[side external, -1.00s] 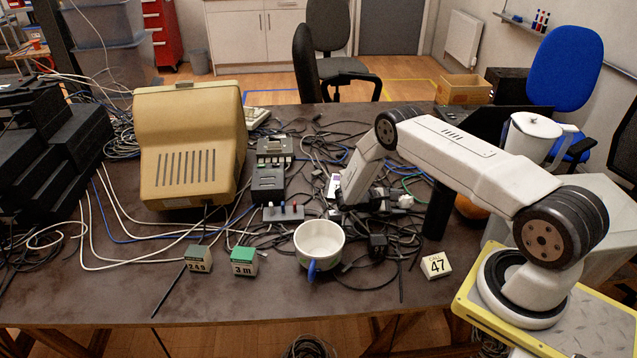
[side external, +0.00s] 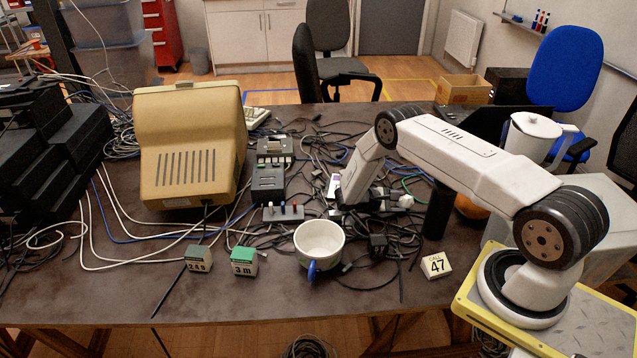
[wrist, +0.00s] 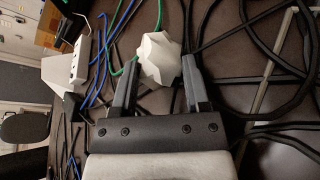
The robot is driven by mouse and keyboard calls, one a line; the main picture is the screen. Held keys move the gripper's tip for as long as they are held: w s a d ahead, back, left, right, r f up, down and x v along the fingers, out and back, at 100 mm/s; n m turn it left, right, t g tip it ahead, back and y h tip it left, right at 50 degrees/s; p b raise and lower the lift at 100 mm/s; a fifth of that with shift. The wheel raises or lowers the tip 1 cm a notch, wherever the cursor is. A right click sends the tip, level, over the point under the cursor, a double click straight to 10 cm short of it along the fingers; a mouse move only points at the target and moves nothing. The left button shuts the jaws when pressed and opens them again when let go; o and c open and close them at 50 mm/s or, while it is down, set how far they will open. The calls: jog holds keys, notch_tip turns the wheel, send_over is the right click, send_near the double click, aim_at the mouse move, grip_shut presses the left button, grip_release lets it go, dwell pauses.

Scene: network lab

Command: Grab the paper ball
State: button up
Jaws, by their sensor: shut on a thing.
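The paper ball (wrist: 160,57) is white and crumpled and shows in the wrist view between the two dark fingers of my gripper (wrist: 159,66). My gripper is shut on it, with a finger against each side. In the side external view my gripper (side external: 382,199) is low over the cable-strewn table, right of the mug. A small white lump beside the fingers there looks like the paper ball (side external: 406,201). I cannot tell from these views whether the ball still touches the table.
Loose cables lie all around my gripper on the dark table (side external: 120,290). A white mug (side external: 319,243) stands to the left, a black cylinder (side external: 438,210) close on the right. The front left of the table is mostly clear.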

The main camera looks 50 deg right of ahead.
notch_tip(320, 180, up, 10)
dwell(0.8)
dwell(0.6)
